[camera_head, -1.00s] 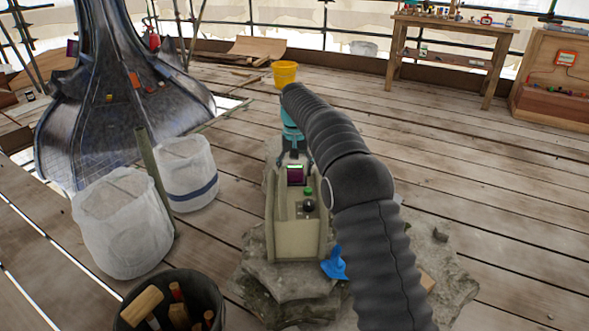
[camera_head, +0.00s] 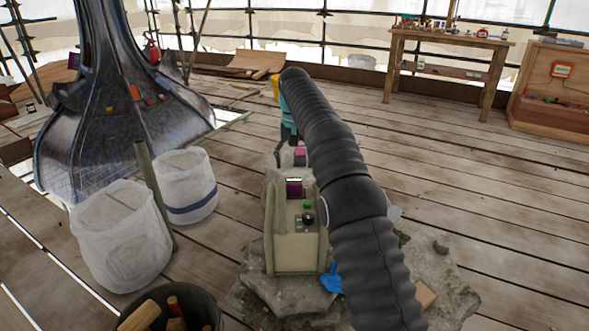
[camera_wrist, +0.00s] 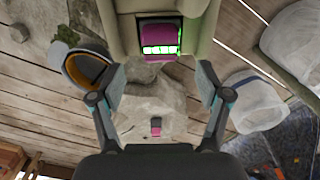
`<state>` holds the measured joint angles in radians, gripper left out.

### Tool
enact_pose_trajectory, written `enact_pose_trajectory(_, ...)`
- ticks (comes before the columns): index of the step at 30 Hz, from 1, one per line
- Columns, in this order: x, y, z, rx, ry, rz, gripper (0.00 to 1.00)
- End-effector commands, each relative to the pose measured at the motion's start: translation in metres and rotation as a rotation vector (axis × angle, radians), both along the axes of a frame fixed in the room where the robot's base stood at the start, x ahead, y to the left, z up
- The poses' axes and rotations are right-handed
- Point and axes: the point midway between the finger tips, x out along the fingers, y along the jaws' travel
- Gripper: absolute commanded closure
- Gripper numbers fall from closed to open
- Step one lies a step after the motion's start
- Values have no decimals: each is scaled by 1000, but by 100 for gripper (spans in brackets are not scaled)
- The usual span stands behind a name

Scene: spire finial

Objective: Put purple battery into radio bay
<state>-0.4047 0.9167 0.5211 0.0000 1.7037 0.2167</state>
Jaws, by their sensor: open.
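The radio (camera_head: 298,248) is a beige upright box on a stone slab, with a green knob and a black knob on top. The purple battery (camera_head: 294,188) sits in the opening at the radio's far end, beside a lit green strip. In the wrist view the purple battery (camera_wrist: 158,34) lies between the beige walls of the radio (camera_wrist: 126,28), with the row of green lights across it. My gripper (camera_wrist: 160,80) is open and empty, its fingers apart below the battery and not touching it. In the head view my arm partly hides the gripper.
A small pink-and-dark block (camera_wrist: 155,126) lies on the stone, also seen beyond the radio (camera_head: 300,156). A blue object (camera_head: 332,280) lies beside the radio. White sacks (camera_head: 120,235) and a tool bucket (camera_head: 205,310) stand left.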

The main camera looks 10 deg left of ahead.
Motion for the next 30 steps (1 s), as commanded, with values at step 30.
enact_pose_trajectory(30,-113,-147,133,54,-184,-75,24)
